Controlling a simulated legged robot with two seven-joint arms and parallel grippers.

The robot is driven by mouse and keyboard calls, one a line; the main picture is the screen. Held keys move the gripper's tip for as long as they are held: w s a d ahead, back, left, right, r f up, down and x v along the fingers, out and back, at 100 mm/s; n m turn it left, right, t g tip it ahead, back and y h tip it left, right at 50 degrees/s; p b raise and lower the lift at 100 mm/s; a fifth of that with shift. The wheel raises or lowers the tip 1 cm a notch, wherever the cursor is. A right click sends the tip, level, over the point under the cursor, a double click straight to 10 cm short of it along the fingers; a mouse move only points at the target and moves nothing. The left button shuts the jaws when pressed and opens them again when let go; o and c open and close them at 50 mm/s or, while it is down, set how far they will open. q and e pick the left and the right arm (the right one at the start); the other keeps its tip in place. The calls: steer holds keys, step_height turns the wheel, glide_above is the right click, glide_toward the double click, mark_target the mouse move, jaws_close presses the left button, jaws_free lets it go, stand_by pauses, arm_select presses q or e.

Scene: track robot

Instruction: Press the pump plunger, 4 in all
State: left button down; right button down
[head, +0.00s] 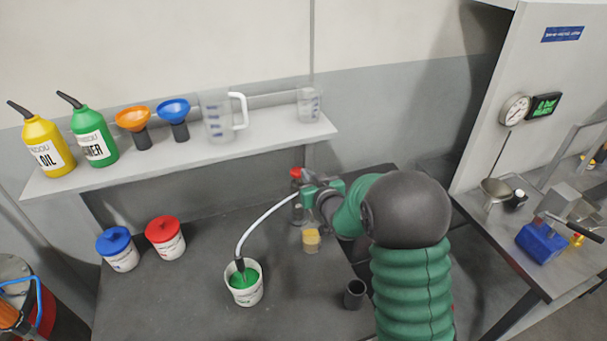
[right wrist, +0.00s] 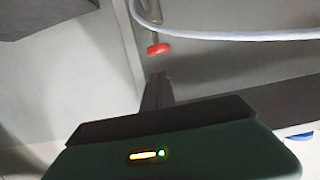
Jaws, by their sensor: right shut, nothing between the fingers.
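The pump has a red plunger knob (head: 296,173) near the back of the dark bench. A pale hose (head: 262,219) runs from it to a white tub of green liquid (head: 243,296). My right gripper (head: 306,190) is shut and empty, close beside the pump, and it hides part of the pump body. In the right wrist view the red knob (right wrist: 158,49) lies just beyond the shut fingertips (right wrist: 157,78), with a small gap showing between them. The picture does not show how far down the plunger is. My left gripper is not in view.
A small jar with yellow contents (head: 311,240) and a dark cup (head: 354,294) stand near my right arm. Blue-lidded (head: 118,249) and red-lidded (head: 166,238) tubs stand at left. A shelf (head: 190,158) with bottles, funnels and jugs overhangs the bench back. The bench's front left is clear.

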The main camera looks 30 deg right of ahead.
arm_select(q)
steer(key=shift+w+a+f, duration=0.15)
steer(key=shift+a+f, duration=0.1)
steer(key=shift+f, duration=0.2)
arm_select(e)
steer(key=v, duration=0.4)
steer(key=shift+w+a, duration=0.1)
steer(key=shift+a, duration=0.2)
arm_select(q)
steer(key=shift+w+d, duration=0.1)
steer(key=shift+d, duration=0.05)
arm_select(e)
steer(key=shift+w+d, duration=0.1)
steer(key=shift+d, duration=0.05)
steer(key=shift+a, duration=0.2)
